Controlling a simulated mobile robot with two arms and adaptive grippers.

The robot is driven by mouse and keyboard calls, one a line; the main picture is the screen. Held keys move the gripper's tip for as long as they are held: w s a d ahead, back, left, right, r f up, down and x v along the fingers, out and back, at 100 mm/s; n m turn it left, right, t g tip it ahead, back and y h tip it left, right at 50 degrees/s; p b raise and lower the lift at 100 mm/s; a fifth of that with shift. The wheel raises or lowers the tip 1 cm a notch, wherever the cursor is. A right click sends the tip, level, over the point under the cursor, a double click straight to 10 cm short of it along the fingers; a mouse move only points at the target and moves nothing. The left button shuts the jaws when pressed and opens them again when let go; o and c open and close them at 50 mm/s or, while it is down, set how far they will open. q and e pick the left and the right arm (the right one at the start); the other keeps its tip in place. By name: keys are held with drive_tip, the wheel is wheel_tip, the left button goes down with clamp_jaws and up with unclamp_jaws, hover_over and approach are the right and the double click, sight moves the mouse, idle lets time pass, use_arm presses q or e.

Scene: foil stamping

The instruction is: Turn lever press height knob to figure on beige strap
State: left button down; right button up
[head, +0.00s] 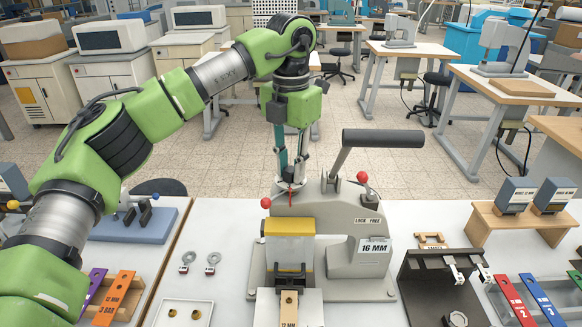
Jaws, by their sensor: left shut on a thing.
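The grey lever press (345,230) stands on the white table with its dark lever handle (383,138) up to the right. A plate on its side reads 16 MM (375,246), and another reads LOCK FREE. A beige strap (289,308) marked 12 MM lies at the front of the press, below a yellow block (290,245). My left gripper (291,186) points down onto the top of the press and is shut on the height knob there; its fingers mostly hide the knob. My right gripper is not in view.
Red ball-ended levers (362,178) stick up beside the press head. A dark fixture (440,290) and red, blue and green straps are at the right. Two ring-ended pieces, a white tray (185,312) and purple and orange straps (113,298) are at the left.

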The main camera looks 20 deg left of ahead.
sight(291, 169)
use_arm(q)
drive_tip(key=n+b, duration=0.1)
drive_tip(key=n, duration=0.5)
drive_tip(key=n+b, duration=0.1)
drive_tip(key=n, duration=0.5)
drive_tip(key=shift+n+b, duration=0.3)
drive_tip(key=shift+n, duration=0.1)
idle(0.3)
drive_tip(key=c, duration=1.8)
unclamp_jaws()
wheel_tip(291, 169, up, 12)
